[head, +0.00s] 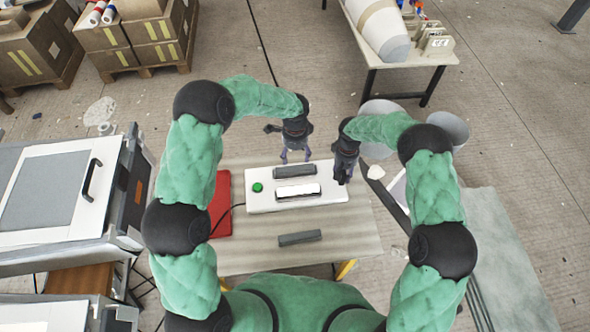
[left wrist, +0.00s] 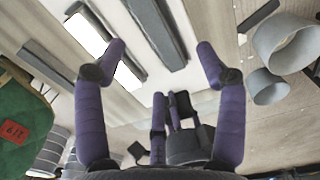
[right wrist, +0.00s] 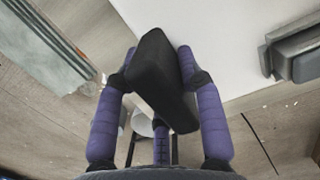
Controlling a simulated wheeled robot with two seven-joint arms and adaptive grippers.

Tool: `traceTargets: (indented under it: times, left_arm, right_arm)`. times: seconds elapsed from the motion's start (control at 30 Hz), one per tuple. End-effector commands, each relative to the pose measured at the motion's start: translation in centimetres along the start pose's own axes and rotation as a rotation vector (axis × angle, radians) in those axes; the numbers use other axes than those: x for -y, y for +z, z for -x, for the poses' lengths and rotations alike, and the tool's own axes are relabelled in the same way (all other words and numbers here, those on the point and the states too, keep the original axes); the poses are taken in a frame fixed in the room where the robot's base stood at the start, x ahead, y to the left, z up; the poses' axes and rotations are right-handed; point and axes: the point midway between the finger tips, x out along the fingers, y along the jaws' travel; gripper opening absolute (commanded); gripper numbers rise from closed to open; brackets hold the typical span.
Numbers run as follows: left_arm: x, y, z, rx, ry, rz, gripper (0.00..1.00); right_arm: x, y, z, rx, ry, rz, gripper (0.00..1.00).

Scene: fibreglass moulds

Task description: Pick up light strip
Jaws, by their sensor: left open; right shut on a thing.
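A lit white light strip (head: 298,191) sits in a dark frame on the white board (head: 330,210); it also shows in the left wrist view (left wrist: 88,36). A dark grey bar (head: 295,171) lies behind it on the board. My left gripper (head: 295,155) is open and empty above the board's back edge; in the left wrist view its fingers are spread around empty space over the board. My right gripper (head: 343,176) is shut on a black block (right wrist: 155,75) at the board's right end. Whether the block touches the board is unclear.
A green button (head: 257,187) is on the board's left end. A loose grey bar (head: 300,238) lies on the table (head: 350,243) in front. A red case (head: 221,205) lies left of the board. Grey buckets (head: 380,108) stand behind the right arm. The front of the table is mostly clear.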

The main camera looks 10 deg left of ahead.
Motion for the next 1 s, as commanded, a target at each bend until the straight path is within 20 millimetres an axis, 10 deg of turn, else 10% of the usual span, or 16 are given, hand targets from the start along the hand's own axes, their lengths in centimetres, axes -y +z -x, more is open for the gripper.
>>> traceTargets:
  times: [1.0]
  left_arm:
    - [-0.7,-0.3,-8.6,0.000,0.000,-0.001,0.71]
  right_arm:
    - [0.1,0.3,-0.3,0.007,0.000,0.005,0.00]
